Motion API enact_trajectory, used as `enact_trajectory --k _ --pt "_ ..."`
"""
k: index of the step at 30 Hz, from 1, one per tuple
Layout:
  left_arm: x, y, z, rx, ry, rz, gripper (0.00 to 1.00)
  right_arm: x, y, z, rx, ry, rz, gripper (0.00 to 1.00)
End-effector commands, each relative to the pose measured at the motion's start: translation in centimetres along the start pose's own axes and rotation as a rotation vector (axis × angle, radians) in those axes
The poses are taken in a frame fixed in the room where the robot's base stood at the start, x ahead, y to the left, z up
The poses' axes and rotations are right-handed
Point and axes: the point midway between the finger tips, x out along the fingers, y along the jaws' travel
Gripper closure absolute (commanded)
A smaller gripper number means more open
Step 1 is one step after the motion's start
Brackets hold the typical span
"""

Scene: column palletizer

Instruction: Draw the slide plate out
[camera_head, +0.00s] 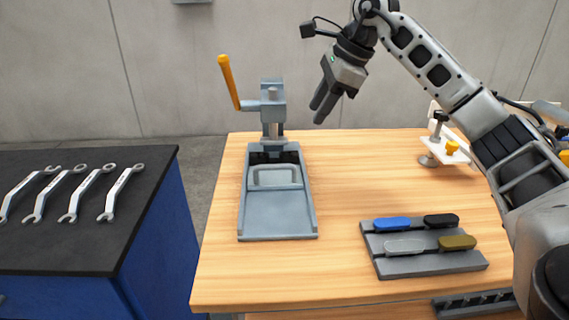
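A grey press-like fixture (272,105) with an orange lever handle (229,82) stands at the back of the wooden table. A long grey tray with raised side rails runs from it toward the front edge. The flat slide plate (277,212) appears to lie between those rails, with a raised loop-shaped outline (274,177) behind its front part. My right gripper (321,108) hangs in the air right of the fixture, pointing down and left, apart from everything. Its fingers look close together, but the gap between them is unclear. My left gripper is not in view.
A grey rack (430,265) with blue, black, grey and olive pieces lies at the front right. A black-topped blue cabinet (85,235) with several wrenches is at left. The wooden table (350,190) is clear beside the tray.

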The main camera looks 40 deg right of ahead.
Motion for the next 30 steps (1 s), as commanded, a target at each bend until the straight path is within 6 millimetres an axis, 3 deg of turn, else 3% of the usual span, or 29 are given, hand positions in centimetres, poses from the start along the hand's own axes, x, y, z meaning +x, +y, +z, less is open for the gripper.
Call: enact_trajectory --k 18,24,30 --pt "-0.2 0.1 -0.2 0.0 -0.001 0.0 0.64 12.2 0.1 0.1 -0.001 0.001 0.005 0.66" --pt "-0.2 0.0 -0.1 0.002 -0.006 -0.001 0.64 14.5 0.1 0.1 0.0 0.0 0.003 0.66" --pt "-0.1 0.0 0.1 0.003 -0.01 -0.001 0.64 15.1 0.1 0.1 0.0 -0.001 0.001 0.66"
